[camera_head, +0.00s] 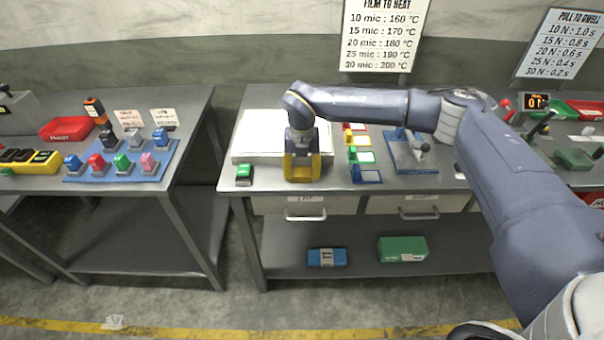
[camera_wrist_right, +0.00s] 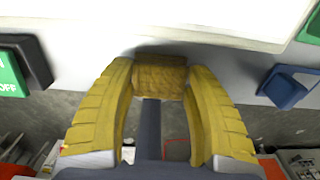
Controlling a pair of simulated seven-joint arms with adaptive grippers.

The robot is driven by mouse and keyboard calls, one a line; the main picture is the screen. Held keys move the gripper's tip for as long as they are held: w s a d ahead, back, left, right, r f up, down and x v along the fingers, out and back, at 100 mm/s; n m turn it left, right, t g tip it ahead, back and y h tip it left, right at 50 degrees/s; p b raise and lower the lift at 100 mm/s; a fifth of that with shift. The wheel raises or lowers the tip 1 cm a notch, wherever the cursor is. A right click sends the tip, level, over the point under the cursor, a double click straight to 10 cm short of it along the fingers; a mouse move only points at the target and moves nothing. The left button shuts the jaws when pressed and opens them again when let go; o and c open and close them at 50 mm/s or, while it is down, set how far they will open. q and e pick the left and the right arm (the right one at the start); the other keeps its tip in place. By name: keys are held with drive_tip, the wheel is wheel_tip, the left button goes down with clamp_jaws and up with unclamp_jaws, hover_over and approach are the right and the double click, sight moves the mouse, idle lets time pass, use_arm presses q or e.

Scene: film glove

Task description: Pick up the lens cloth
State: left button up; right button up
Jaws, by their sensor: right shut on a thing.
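In the right wrist view a mustard-yellow folded piece, which looks like the lens cloth (camera_wrist_right: 160,77), sits between the fingertips. My right gripper (camera_wrist_right: 160,88) is shut on it, with one yellow finger on each side. In the head view my right gripper (camera_head: 302,176) points down at the front edge of the middle bench, in front of the white board. There the cloth cannot be told apart from the yellow fingers. Whether it still touches the bench is unclear. My left gripper is not in view.
The white board (camera_head: 258,146) lies just behind the gripper. A green-and-black block (camera_head: 244,174) stands to its left and a blue holder (camera_head: 366,173) to its right. Drawers (camera_head: 305,205) are below. A blue mat (camera_head: 125,167) with several coloured pieces lies on the left bench.

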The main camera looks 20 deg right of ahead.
sight(302, 171)
wheel_tip(302, 171, up, 20)
idle(0.7)
